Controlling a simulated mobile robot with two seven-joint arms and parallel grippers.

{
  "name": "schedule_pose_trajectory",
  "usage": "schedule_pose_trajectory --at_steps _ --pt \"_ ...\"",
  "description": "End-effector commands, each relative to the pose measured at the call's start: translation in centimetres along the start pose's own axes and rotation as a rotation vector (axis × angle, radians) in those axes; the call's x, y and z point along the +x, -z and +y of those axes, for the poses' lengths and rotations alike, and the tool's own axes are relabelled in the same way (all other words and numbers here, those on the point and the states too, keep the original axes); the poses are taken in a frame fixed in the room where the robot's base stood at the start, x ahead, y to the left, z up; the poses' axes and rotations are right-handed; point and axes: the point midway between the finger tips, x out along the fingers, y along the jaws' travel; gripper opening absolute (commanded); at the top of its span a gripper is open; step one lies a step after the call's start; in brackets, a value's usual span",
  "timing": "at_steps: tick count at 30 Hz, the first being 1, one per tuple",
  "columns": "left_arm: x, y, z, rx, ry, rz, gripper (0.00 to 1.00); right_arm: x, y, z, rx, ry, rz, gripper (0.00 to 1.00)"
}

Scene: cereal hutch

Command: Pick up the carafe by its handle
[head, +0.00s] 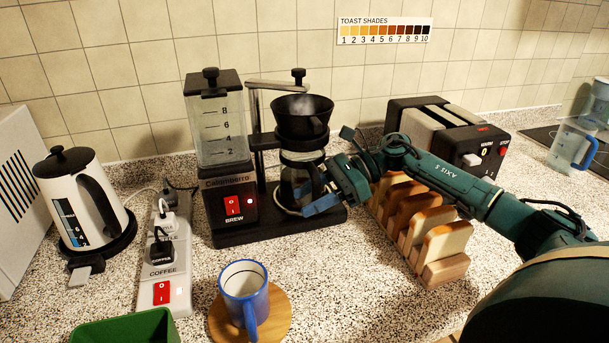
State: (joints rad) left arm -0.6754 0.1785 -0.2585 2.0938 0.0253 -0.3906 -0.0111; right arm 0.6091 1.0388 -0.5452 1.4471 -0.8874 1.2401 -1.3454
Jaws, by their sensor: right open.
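The glass carafe (289,181) stands on the coffee maker's base, under the black filter cone (302,117). Its dark lid and upper body show, and its right side is partly covered by my gripper. My right gripper (318,198) is open at the carafe's right side, with its blue fingertips close to the glass. The handle is hidden or too dark to make out, so I cannot tell whether it lies between the fingers. My left gripper is not in view.
The coffee maker (228,189) has a lit red switch. A toast rack (445,270) with bread stands under my right forearm, before a toaster (407,112). A blue mug (243,295) sits on a wooden coaster (283,322). A kettle (85,197) and power strip (179,273) are left.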

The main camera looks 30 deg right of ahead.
Motion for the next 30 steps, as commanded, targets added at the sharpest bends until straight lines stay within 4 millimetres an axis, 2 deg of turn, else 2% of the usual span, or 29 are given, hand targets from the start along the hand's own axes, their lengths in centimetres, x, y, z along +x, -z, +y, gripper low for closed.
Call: schedule_pose_trajectory --at_steps 9,24,30 --pt "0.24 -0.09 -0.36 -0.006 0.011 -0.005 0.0 0.62 0.06 0.01 0.0 0.0 0.0 0.42" --pt "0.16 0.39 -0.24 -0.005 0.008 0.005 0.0 0.57 0.04 0.0 -0.001 0.0 0.001 0.02" --pt "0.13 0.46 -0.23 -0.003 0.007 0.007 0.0 0.56 0.03 0.0 -0.002 0.001 0.001 0.0"
